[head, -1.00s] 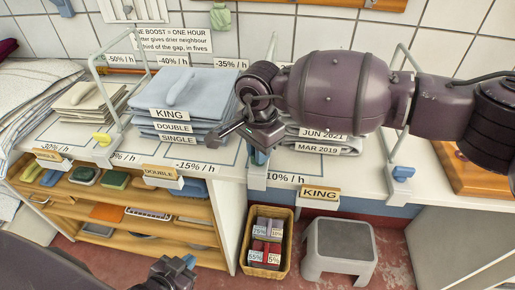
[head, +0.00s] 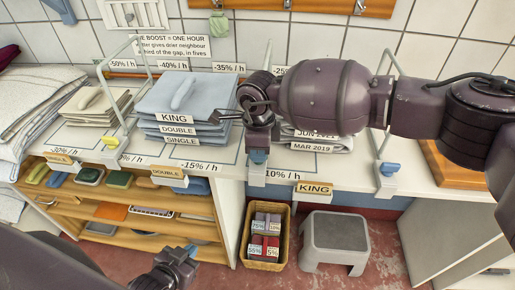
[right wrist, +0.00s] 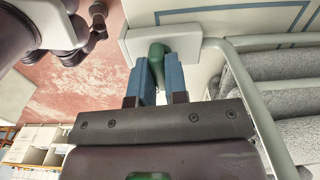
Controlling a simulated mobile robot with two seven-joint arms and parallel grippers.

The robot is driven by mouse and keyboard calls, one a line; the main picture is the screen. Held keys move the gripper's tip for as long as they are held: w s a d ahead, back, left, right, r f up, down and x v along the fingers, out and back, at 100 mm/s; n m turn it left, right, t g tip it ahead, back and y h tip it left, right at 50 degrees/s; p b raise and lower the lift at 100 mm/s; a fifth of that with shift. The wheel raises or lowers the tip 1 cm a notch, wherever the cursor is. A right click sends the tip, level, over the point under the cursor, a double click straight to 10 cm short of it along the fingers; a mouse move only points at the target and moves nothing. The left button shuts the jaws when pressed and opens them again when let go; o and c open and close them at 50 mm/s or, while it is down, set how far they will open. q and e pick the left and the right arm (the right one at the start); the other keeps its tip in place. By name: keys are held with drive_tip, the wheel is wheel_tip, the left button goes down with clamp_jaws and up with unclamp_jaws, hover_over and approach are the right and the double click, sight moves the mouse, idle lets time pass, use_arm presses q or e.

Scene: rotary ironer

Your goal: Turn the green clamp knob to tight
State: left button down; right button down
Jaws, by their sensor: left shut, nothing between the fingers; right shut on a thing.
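The green clamp knob (right wrist: 158,56) shows in the right wrist view between the two blue fingers of my right gripper (right wrist: 160,78). The fingers are shut on it, one on each side. The knob is on a pale clamp block (right wrist: 190,42) beside a grey-green tube frame. In the head view my right gripper (head: 258,155) points down at the table's front edge, above the white clamp block (head: 257,174); the gripper hides the knob there. Any tightness marking is not visible. My left gripper (head: 188,252) is shut and empty, low in the head view, away from the table.
A clamp with a yellow knob (head: 111,140) stands left and one with a blue knob (head: 390,169) right. Folded blue linen (head: 185,95) and grey linen (head: 318,145) lie beside my right gripper. A basket (head: 246,236) and a grey stool (head: 336,242) stand on the floor.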

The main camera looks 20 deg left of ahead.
drive_tip(key=shift+m, duration=0.5)
drive_tip(key=c, duration=1.1)
unclamp_jaws()
drive_tip(key=shift+c, duration=0.2)
wheel_tip(320, 180, up, 11)
drive_tip(key=shift+p, duration=0.45)
